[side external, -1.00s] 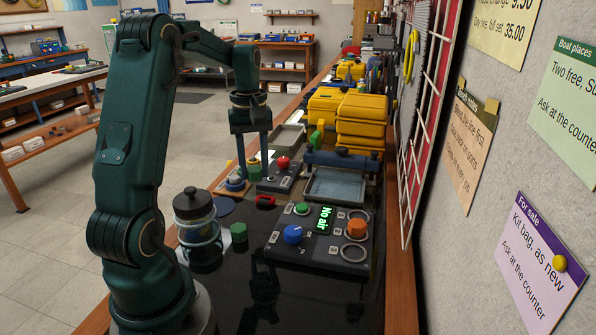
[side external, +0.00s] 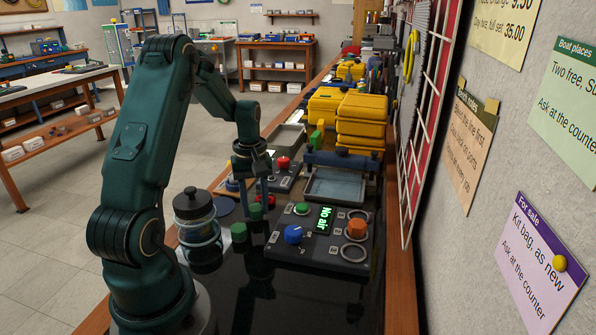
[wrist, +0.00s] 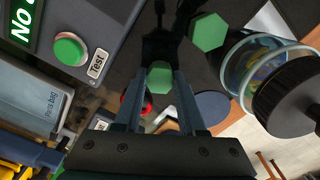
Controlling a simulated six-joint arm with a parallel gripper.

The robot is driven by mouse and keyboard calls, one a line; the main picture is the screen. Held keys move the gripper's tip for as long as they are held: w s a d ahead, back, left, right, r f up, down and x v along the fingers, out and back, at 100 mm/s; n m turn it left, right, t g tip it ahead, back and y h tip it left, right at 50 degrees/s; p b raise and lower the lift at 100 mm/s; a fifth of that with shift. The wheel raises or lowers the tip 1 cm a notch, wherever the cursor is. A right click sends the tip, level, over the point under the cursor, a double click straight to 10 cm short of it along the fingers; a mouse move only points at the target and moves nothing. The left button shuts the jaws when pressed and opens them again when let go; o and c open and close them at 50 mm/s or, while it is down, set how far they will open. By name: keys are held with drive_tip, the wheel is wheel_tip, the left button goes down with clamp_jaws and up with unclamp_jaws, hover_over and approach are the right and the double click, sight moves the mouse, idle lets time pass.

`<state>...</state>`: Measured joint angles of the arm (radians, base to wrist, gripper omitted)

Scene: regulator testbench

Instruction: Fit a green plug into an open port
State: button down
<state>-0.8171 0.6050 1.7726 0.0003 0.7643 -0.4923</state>
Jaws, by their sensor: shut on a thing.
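My gripper (side external: 264,203) is shut on a green plug (wrist: 160,78), which shows between its fingertips in the wrist view. In the side view the held plug is small and partly hidden by the fingers. The gripper is above the dark bench, left of the test panel (side external: 290,252). A second green plug (side external: 238,232) stands on the bench beside the jar; it also shows in the wrist view (wrist: 207,32). The panel has a ring-shaped port (side external: 355,252) that looks open, at its front right, and an orange plug (side external: 356,227) in the port behind it.
The panel carries a blue knob (side external: 293,234), a green button (side external: 302,208) and a lit "No air" display (side external: 325,219). A dark-lidded jar (side external: 193,205) stands at left. A red item (wrist: 147,104) lies behind the gripper. A grey tray (side external: 336,186) and yellow cases (side external: 361,122) are farther back.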

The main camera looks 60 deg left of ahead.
sight(256, 207)
drive_tip(key=shift+f, duration=0.15)
drive_tip(key=shift+c, duration=2.4)
unclamp_jaws()
wheel_tip(256, 207, up, 11)
drive_tip(key=d+r+m+t, duration=0.1)
drive_tip(key=d+r+m, duration=0.25)
drive_tip(key=d, duration=0.25)
drive_tip(key=s+d+m+t, duration=0.2)
drive_tip(key=d+m, duration=0.3)
drive_tip(key=d, duration=0.3)
drive_tip(key=s+d+m+t, duration=0.2)
drive_tip(key=s+d+m, duration=0.3)
drive_tip(key=d, duration=0.4)
drive_tip(key=shift+s+r+m+t, duration=0.2)
drive_tip(key=shift+s+m+t, duration=0.1)
drive_tip(key=shift+m, duration=0.45)
